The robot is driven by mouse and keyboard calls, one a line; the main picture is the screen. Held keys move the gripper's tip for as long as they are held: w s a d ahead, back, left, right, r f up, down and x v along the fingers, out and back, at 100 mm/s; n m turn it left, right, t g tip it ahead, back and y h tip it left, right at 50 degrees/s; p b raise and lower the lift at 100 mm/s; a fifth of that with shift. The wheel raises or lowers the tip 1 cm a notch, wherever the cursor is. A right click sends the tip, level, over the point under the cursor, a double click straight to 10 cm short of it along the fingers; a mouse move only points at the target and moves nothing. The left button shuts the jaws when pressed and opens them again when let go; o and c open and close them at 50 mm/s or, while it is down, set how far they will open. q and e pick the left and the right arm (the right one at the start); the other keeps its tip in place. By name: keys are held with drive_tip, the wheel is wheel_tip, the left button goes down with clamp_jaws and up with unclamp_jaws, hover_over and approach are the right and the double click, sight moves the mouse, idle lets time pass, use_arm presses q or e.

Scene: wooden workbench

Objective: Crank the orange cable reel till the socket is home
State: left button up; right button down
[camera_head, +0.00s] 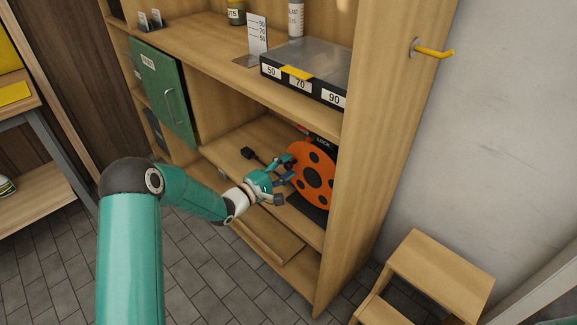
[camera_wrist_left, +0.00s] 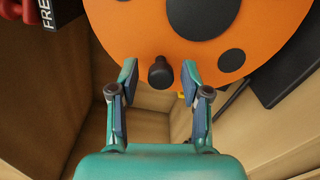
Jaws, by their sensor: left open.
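The orange cable reel (camera_head: 312,176) stands on a middle shelf of the wooden bench unit. Its flat disc with dark round holes also fills the top of the left wrist view (camera_wrist_left: 130,22). A dark crank knob (camera_wrist_left: 160,72) sticks out near the disc's edge, between my left fingertips. My left gripper (camera_head: 284,169) is open beside the reel's left side, and it shows in the left wrist view (camera_wrist_left: 158,80) with gaps on both sides of the knob. My right gripper is not in view.
A green door (camera_head: 160,90) with a handle is left of the shelf. A black box (camera_head: 305,72) with numbered labels sits on the top above the reel. The unit's right side panel (camera_head: 385,130) stands close to the reel. A wooden step stool (camera_head: 440,275) is at lower right.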

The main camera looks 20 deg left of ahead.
use_arm(q)
drive_tip(key=v, duration=1)
drive_tip(key=shift+s, duration=0.3)
drive_tip(key=shift+a, duration=0.1)
drive_tip(key=s+a+m+b, duration=0.2)
drive_tip(key=s+m+b, duration=0.2)
drive_tip(key=m+b, duration=0.95)
drive_tip(key=w+d+m, duration=0.1)
drive_tip(key=w+d, duration=0.1)
drive_tip(key=w, duration=0.3)
drive_tip(key=w+d+m+p, duration=0.1)
drive_tip(key=w+d, duration=0.1)
drive_tip(key=w, duration=0.3)
drive_tip(key=w+d+m, duration=0.2)
drive_tip(key=w, duration=0.3)
drive_tip(key=shift+w+d+f, duration=0.1)
drive_tip(key=shift+w, duration=0.15)
